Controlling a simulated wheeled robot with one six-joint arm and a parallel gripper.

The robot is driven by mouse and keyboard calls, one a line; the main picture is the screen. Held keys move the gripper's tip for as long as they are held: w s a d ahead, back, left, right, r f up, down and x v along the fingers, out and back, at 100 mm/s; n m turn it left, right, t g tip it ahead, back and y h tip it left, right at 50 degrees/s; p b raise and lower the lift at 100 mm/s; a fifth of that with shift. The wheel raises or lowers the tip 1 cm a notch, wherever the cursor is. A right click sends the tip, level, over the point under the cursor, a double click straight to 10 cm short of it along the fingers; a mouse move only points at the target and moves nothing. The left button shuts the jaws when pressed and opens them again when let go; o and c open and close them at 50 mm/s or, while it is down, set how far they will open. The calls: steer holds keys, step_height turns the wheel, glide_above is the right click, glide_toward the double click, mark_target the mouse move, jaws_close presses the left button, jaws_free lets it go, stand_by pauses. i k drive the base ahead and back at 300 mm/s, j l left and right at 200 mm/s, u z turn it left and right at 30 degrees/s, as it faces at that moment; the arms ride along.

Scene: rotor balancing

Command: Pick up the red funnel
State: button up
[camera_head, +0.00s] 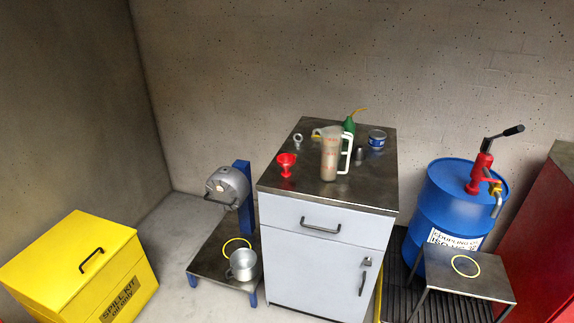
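The red funnel (286,163) stands near the left edge of the dark metal top of a grey cabinet (328,240). It looks upright, with its wide cup at the top and a narrower part below. Nothing visible touches it. My gripper does not show in the head view.
A measuring jug (330,155) stands right of the funnel. A metal ring-shaped part (298,138), green oil can (349,124) and blue tin (376,139) stand behind. A motor stand (243,205) is left; a blue drum (446,210) with red pump (480,172) is right.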

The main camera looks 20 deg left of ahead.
mark_target(286, 160)
steer(key=i+j, duration=1.3)
steer(key=k+j+u, duration=0.05)
steer(key=j, duration=0.1)
